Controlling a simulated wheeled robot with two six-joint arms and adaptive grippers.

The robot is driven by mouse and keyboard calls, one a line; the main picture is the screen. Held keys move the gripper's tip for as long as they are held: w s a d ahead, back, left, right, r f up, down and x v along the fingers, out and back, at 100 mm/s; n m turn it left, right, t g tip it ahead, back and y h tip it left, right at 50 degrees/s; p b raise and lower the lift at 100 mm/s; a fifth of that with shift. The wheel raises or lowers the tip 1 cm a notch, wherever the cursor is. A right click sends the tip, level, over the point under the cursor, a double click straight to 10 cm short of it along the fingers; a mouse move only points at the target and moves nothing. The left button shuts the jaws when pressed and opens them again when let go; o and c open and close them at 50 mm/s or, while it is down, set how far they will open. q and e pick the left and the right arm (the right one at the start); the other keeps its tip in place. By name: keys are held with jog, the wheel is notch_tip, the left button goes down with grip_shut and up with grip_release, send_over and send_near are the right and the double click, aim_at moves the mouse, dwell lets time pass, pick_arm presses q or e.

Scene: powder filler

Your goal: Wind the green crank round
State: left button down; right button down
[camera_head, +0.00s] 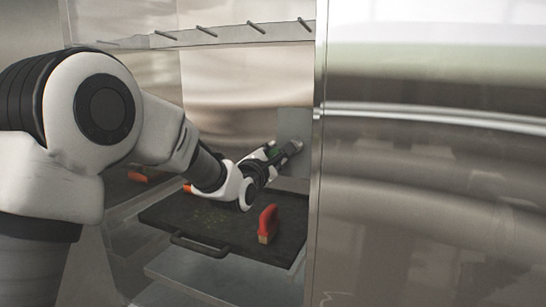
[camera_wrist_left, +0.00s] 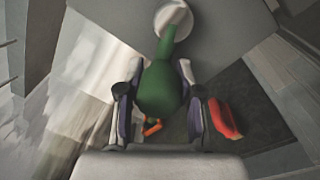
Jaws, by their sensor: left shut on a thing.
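The green crank shows in the left wrist view as a rounded green grip (camera_wrist_left: 160,92) with a narrow green neck that runs up to a pale round hub (camera_wrist_left: 173,18) on a grey plate. In the head view only a bit of green (camera_head: 273,151) shows between my fingers, in front of the grey plate (camera_head: 294,122). My left gripper (camera_head: 284,153) is shut on the crank's grip, with one finger on each side of it in the left wrist view (camera_wrist_left: 160,110). The arm hides most of the crank in the head view. My right gripper is not in view.
Below the gripper lies a dark tray (camera_head: 200,218) with a front handle. A red-topped brush or block (camera_head: 268,224) stands on it, and an orange thing (camera_head: 187,188) is at its left. A steel panel (camera_head: 430,200) closes off the right, and a rail with pegs (camera_head: 230,35) runs above.

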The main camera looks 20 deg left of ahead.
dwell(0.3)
pick_arm(q)
jog(key=c, duration=1)
grip_release()
jog(key=shift+w+d, duration=0.1)
